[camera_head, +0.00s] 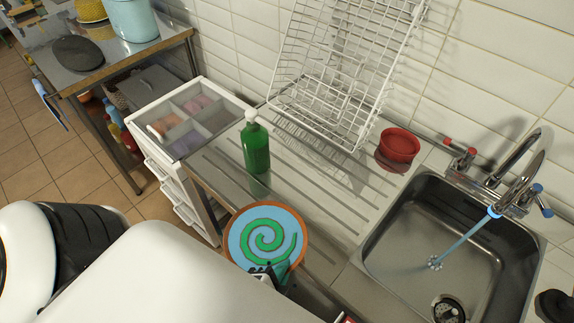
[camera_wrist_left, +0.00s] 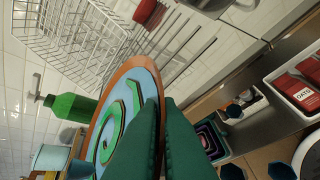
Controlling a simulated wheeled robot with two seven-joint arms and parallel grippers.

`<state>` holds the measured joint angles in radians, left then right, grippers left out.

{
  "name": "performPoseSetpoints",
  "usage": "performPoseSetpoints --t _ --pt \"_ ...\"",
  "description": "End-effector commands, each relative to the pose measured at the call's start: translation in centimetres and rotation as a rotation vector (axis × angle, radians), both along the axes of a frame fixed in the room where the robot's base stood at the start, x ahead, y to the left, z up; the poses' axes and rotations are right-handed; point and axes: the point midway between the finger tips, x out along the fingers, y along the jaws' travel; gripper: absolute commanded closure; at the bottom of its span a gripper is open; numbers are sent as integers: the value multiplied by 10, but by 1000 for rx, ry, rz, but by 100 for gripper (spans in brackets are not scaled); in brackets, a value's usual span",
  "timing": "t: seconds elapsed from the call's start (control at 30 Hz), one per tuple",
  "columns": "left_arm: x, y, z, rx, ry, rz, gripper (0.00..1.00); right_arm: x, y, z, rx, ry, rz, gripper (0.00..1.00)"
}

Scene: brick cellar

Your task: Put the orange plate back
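The orange-rimmed plate (camera_head: 266,238) has a light blue face with a green spiral. It is held above the front edge of the counter, face toward the head camera. My left gripper (camera_head: 272,272) is shut on its near edge; part of the gripper and arm hides behind the plate and my white arm. In the left wrist view the plate (camera_wrist_left: 125,105) sits at the dark green fingers (camera_wrist_left: 161,115). The white wire dish rack (camera_head: 335,70) stands empty against the tiled wall, behind the plate; it also shows in the left wrist view (camera_wrist_left: 75,35). My right gripper is not in view.
A green bottle (camera_head: 256,147) stands on the ribbed drainboard (camera_head: 310,180), left of the rack. A red bowl (camera_head: 398,146) stands right of the rack. The sink (camera_head: 455,245) with running tap (camera_head: 510,185) is at the right. A white drawer unit (camera_head: 185,125) is at the left.

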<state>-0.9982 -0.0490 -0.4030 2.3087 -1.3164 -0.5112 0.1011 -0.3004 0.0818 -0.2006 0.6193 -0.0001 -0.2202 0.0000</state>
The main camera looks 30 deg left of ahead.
Motion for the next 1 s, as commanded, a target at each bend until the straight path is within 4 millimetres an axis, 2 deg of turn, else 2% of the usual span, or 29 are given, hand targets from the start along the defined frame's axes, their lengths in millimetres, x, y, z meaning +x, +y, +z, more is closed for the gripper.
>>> performPoseSetpoints --t 0.03,0.1,0.27,0.5,0.8,1.0 --pt "8 1 8 3 -6 -3 100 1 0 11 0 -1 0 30" --pt "19 4 10 4 -8 -2 100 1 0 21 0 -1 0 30" --pt "48 10 10 5 -9 -2 100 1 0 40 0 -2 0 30" --pt "100 20 8 6 -9 -3 100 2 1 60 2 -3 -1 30" --pt "156 32 4 4 -7 -1 100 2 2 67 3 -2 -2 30" --pt "169 34 2 4 -4 -1 100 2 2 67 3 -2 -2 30"
